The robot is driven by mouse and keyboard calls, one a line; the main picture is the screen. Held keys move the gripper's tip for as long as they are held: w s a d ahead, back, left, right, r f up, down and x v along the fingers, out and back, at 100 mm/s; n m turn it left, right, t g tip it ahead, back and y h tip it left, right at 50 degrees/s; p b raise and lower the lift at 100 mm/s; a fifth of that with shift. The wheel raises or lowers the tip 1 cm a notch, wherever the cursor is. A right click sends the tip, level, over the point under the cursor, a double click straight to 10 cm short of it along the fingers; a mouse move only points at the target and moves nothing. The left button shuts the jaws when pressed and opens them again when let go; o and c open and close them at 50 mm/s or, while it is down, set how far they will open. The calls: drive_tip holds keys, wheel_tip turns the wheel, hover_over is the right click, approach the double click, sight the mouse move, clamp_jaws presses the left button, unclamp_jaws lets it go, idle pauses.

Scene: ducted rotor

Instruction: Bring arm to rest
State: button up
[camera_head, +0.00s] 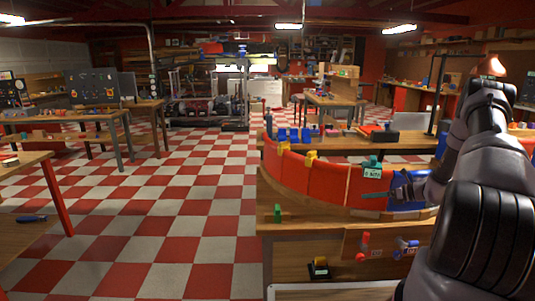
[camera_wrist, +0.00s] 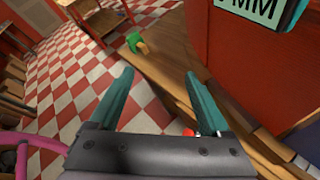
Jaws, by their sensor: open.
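My gripper (camera_head: 376,195) is in front of the curved red duct wall (camera_head: 325,180) on the wooden bench, at the right of the head view. In the wrist view my gripper (camera_wrist: 158,75) shows two teal fingers spread apart with nothing between them. Beyond the fingertips lie the bench edge and the checkered floor. My arm reaches in from the right side of the head view, bent at a raised joint. I cannot tell the exact gap between the gripper and the wall.
A teal clamp with a label (camera_head: 372,168) sits on the duct wall. Yellow clips (camera_head: 311,158) and blue pieces (camera_head: 294,135) are nearby. A green block (camera_head: 277,213) stands on the bench's front ledge. The checkered floor (camera_head: 180,200) to the left is open.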

drive_tip(key=s+a+r+n+g+h, duration=0.2)
drive_tip(key=s+a+r+n, duration=0.2)
drive_tip(key=r, duration=0.6)
drive_tip(key=s+a+r+n+g+h, duration=0.1)
drive_tip(key=s+a+r+n, duration=0.3)
drive_tip(key=r, duration=0.6)
drive_tip(key=s+a+r+n+g+h, duration=0.25)
drive_tip(key=a+r+n, duration=0.25)
drive_tip(key=r, duration=0.5)
drive_tip(key=s+a+r+n+t+h, duration=0.1)
drive_tip(key=s+r+n, duration=0.3)
drive_tip(key=s, duration=0.4)
drive_tip(key=s+a+r+n+t+h, duration=0.2)
drive_tip(key=s+r+n, duration=0.2)
drive_tip(key=s, duration=0.5)
drive_tip(key=s+a+r+n+t+h, duration=0.1)
drive_tip(key=s+r+n, duration=0.3)
drive_tip(key=s, duration=0.5)
drive_tip(key=shift+s+a+r+t, duration=0.2)
drive_tip(key=shift+r+t, duration=0.45)
drive_tip(key=shift+r, duration=0.25)
